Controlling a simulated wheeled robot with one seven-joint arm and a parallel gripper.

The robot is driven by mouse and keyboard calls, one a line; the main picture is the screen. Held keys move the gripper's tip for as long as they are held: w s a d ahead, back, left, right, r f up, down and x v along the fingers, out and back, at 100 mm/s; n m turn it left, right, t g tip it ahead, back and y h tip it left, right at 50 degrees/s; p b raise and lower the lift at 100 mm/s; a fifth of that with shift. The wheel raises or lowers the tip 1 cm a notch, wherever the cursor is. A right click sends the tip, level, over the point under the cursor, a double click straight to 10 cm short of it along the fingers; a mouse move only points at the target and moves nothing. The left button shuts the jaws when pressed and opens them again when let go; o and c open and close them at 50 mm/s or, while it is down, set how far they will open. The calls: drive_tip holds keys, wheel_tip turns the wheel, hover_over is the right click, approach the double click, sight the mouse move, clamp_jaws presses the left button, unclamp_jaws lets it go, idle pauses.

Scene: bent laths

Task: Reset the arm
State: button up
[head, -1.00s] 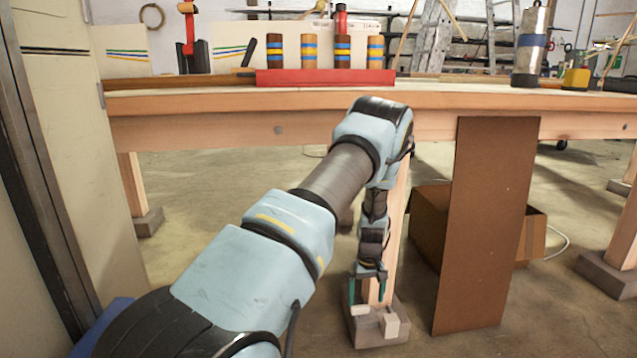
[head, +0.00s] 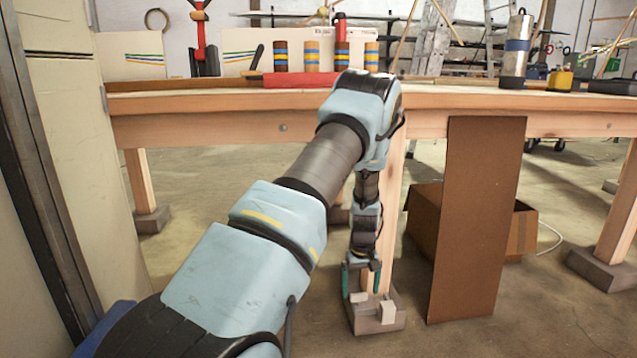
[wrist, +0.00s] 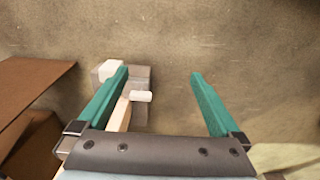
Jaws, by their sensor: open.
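My gripper (head: 361,281) points down in front of the workbench, beside a wooden bench leg and above its grey foot block (head: 372,318). In the wrist view my gripper (wrist: 160,72) shows two teal fingers spread wide apart, with nothing between them but bare floor and the edge of the foot block (wrist: 138,78) near the left finger. The gripper holds nothing. My arm reaches forward from the lower left and bends down at the bench edge.
The workbench (head: 220,128) spans the view, with a red tray (head: 300,80) of banded cylinders and a metal flask (head: 515,50) on top. A brown board (head: 475,220) leans at the right before a cardboard box (head: 522,230). A pale panel stands at left. Concrete floor is open at the lower right.

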drive_tip(key=s+a+r+m, duration=0.1)
drive_tip(key=s+a+r, duration=0.4)
drive_tip(key=r, duration=0.4)
drive_tip(key=s+a+r, duration=0.3)
drive_tip(key=a+r, duration=0.3)
drive_tip(key=r, duration=0.2)
drive_tip(key=s+a+r+m+t, duration=0.1)
drive_tip(key=s+a+r, duration=0.3)
drive_tip(key=s, duration=0.3)
drive_tip(key=s+a+r+m+t, duration=0.1)
drive_tip(key=s+a+r, duration=0.3)
drive_tip(key=s, duration=0.3)
wheel_tip(320, 180, up, 34)
drive_tip(key=p, duration=3.4)
drive_tip(key=shift+w+d+r+p, duration=0.15)
drive_tip(key=shift+p, duration=0.2)
